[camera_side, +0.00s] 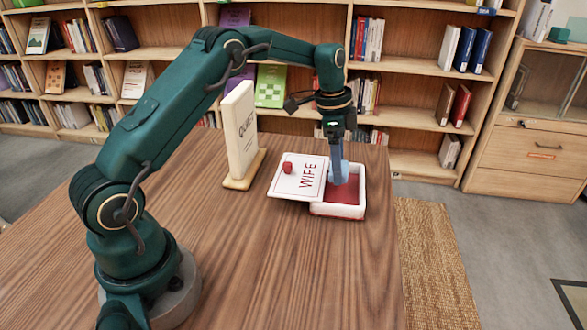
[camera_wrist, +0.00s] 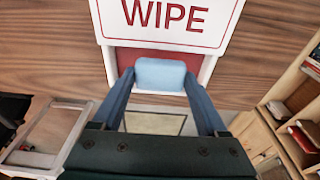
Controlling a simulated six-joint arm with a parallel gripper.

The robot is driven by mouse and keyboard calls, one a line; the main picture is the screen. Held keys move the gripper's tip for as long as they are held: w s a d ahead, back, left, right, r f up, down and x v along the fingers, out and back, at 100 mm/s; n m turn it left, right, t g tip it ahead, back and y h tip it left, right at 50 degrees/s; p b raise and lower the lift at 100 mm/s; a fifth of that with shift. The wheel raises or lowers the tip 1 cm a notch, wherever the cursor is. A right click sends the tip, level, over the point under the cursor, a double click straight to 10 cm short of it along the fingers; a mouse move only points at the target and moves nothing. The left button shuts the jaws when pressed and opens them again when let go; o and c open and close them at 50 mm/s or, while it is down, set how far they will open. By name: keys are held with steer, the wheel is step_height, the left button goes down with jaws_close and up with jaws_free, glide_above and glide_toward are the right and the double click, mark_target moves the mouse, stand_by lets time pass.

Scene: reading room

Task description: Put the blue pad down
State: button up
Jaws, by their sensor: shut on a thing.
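The blue pad (camera_side: 344,172) is held between the fingers of my gripper (camera_side: 338,163), at the open part of a white box (camera_side: 338,211) with a red inside. In the wrist view the pad (camera_wrist: 160,75) sits between my two fingertips (camera_wrist: 160,79), with the red inside of the box behind it. I cannot tell whether the pad touches the box floor. The white lid (camera_side: 283,184) marked WIPE has a red knob and lies partly across the left of the box, tilted. The lid (camera_wrist: 180,40) also shows in the wrist view.
A white upright QUIET sign (camera_side: 240,130) on a wooden foot stands left of the box. The wooden table (camera_side: 270,270) is clear in front. Its right edge is close to the box. Bookshelves (camera_side: 420,85) stand behind.

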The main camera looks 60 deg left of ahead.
mark_target(337, 192)
steer(key=shift+w+d+f, duration=0.15)
steer(key=shift+d+f, duration=0.05)
steer(key=shift+f, duration=1.95)
steer(key=shift+f, duration=0.1)
